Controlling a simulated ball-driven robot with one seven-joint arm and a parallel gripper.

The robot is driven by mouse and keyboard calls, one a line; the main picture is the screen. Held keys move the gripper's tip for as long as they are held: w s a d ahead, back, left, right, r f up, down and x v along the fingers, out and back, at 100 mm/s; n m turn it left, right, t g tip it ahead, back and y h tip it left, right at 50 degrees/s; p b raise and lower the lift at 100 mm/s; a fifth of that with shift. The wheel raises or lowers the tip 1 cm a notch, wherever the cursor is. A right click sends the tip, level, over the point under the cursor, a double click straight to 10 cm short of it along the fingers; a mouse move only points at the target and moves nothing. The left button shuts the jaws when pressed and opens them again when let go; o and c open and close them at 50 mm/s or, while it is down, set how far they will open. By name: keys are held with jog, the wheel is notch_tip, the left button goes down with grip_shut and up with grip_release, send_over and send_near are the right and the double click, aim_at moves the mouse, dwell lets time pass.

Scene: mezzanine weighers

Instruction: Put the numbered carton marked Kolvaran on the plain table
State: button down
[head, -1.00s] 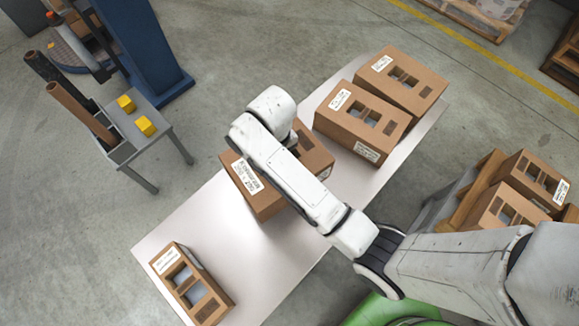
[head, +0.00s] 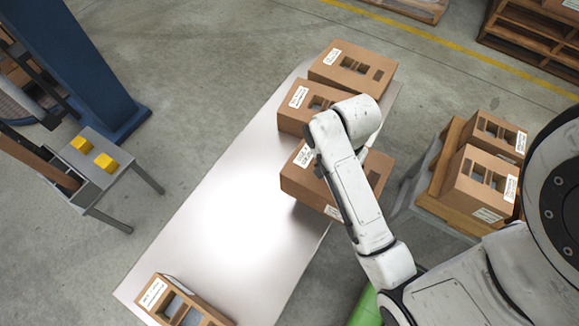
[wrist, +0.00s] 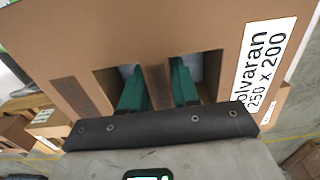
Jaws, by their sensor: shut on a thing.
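The Kolvaran carton (wrist: 215,45) fills the wrist view, brown, with a white label reading "olvaran 250 x 200", its first letter cut off. My gripper (wrist: 157,86) has its two green fingers in the carton's two openings, shut on the strip between them. In the head view the held carton (head: 303,188) is partly behind my arm, and my fingers are hidden there. It overlaps the right edge of the pale plain table (head: 215,195); a shadow lies at its lower left. I cannot tell whether its underside touches the table.
Two cartons, one nearer (head: 291,119) and one farther (head: 338,60), stand at the table's far end. Another carton (head: 152,297) is at the near end. The table's middle is clear. A pallet stack with cartons (head: 462,202) stands right; a grey stand with yellow blocks (head: 110,183) stands left.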

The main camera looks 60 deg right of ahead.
aim_at(312, 159)
jog(key=w+f, duration=0.1)
jog(key=w, duration=0.1)
jog(key=w+f, duration=0.1)
jog(key=w, duration=0.2)
jog(key=w+f, duration=0.1)
jog(key=w, duration=0.1)
jog(key=shift+w+d, duration=0.15)
jog(key=shift+w, duration=0.15)
jog(key=w+f, duration=0.5)
jog(key=f, duration=0.4)
jog(key=shift+f, duration=0.2)
jog(key=shift+w+f, duration=0.1)
jog(key=c, duration=0.8)
grip_release()
jog(key=shift+c, duration=0.2)
